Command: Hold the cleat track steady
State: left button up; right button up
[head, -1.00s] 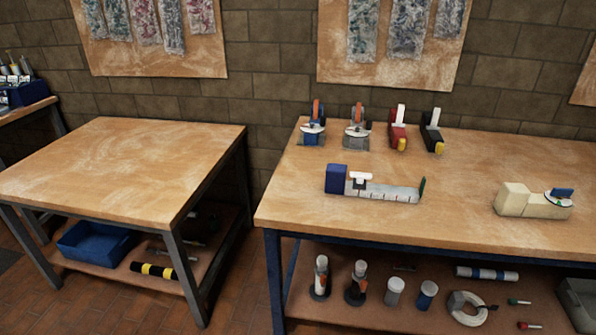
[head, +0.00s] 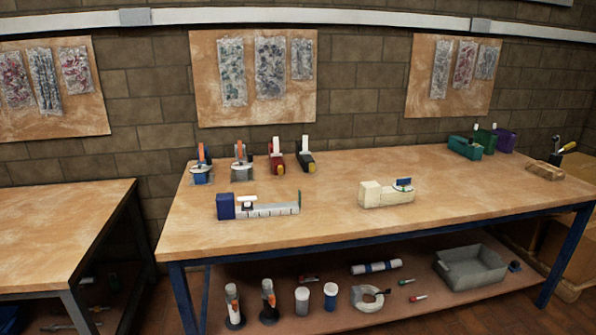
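What looks like the cleat track (head: 270,210) lies on the front left part of the wooden workbench top (head: 330,222). It is a long pale grey strip with dark marks, a blue block at its left end, a small white piece on top and a thin green end on the right. To its right sits a cream block device (head: 385,195) with a blue-topped round part. Neither of my grippers shows in the head view, and nothing touches the track.
Several small devices, one a red clamp-like one (head: 277,160), stand along the bench's back left. Green and purple blocks (head: 465,147) stand at the back right. The lower shelf holds bottles, a coil (head: 368,298) and a grey tray (head: 470,267). A second table (head: 60,225) stands left.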

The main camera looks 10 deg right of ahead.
aim_at(248, 206)
jog(key=z, duration=0.65)
jog(key=i, duration=0.8)
jog(key=z, duration=0.15)
